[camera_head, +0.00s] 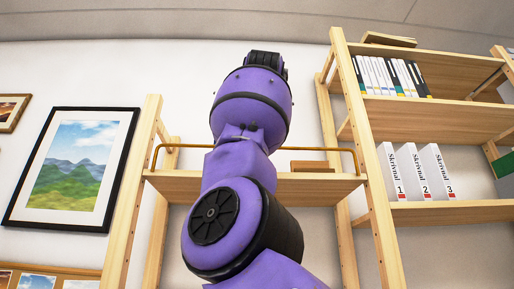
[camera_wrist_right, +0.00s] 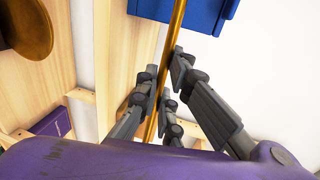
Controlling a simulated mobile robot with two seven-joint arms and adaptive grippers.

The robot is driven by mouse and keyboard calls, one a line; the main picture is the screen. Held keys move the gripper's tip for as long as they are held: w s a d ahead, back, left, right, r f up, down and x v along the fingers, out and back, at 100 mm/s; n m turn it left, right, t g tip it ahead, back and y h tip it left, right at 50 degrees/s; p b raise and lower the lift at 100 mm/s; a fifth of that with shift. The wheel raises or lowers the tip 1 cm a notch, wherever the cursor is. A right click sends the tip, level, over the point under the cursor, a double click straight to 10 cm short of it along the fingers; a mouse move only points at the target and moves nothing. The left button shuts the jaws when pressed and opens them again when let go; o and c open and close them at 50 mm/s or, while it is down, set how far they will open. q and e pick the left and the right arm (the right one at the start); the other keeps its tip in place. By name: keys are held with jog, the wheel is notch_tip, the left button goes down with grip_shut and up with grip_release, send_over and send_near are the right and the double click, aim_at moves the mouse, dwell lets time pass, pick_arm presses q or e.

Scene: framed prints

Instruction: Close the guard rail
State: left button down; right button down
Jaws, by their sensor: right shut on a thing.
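The guard rail (camera_head: 315,149) is a thin brass-coloured bar with bent ends, running across the front of a wooden shelf (camera_head: 320,182) in the head view. My purple arm hides its middle. In the right wrist view the rail (camera_wrist_right: 179,22) runs from the top edge down between the dark fingers of my right gripper (camera_wrist_right: 164,93). The fingers are shut on the rail. In the head view these fingers are hidden behind the arm. My left gripper is in neither view.
A taller bookcase at right holds white numbered binders (camera_head: 415,172) and upright books (camera_head: 390,76). A framed landscape (camera_head: 73,168) hangs at left. A brown box (camera_head: 313,166) lies on the railed shelf. The right wrist view shows a blue object (camera_wrist_right: 185,10) close by the rail.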

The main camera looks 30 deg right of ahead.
dwell(0.4)
jog(key=c, duration=1.9)
grip_release()
jog(key=shift+w+d, duration=0.1)
jog(key=shift+d, duration=0.05)
jog(key=v, duration=0.7)
jog(key=shift+f, duration=0.1)
